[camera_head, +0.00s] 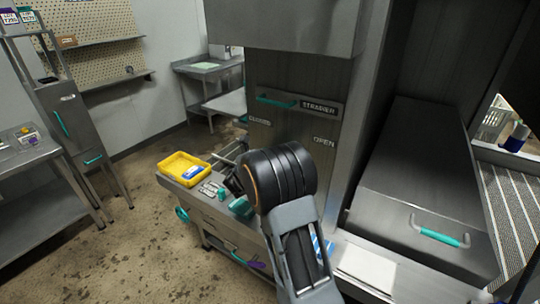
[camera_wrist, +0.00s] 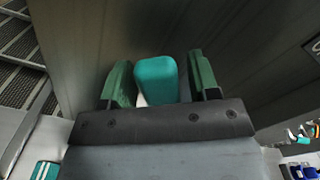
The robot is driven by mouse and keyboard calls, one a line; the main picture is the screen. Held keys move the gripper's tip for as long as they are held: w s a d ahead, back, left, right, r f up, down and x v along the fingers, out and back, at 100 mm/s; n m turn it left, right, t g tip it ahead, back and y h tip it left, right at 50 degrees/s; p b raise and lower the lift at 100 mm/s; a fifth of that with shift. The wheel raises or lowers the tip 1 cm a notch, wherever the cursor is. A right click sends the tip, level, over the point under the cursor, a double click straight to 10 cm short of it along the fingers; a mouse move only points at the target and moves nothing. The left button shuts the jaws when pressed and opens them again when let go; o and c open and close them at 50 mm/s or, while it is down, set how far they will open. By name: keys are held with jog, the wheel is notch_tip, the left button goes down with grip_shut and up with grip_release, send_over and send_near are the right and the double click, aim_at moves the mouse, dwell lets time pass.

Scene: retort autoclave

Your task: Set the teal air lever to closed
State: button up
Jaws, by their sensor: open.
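In the wrist view a rounded teal handle end (camera_wrist: 156,78), apparently the air lever, stands between the two green fingers of my gripper (camera_wrist: 155,85). The fingers are apart, one on each side of it, with a narrow gap at the right; I cannot tell whether the left one touches. A plain grey metal panel is behind it. In the head view my black wrist hides the fingers and whatever is between them. A horizontal teal bar (camera_head: 275,101) shows on the steel panel (camera_head: 285,78), above a CLOSED label (camera_head: 260,121) and an OPEN label (camera_head: 324,141).
A steel cart with a yellow tray (camera_head: 183,168) and small items stands low at left of my arm. A large grey box with a teal handle (camera_head: 440,237) fills the right. A steel bench (camera_head: 30,165) is at far left. The stained floor between is open.

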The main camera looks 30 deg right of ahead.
jog(key=shift+a, duration=0.1)
jog(key=b+v, duration=0.2)
jog(key=v, duration=1.1)
jog(key=shift+s+a, duration=0.2)
jog(key=shift+a, duration=0.1)
jog(key=s+f+m+g+y, duration=0.8)
jog(key=s+m, duration=0.4)
jog(key=m, duration=0.5)
jog(key=s+a+r+m+t+y, duration=0.3)
jog(key=s+a+r+m+y, duration=0.2)
jog(key=m, duration=0.8)
jog(key=shift+s+a+r+m+y, duration=0.4)
jog(key=shift+s+a+y, duration=0.95)
jog(key=shift+s, duration=0.5)
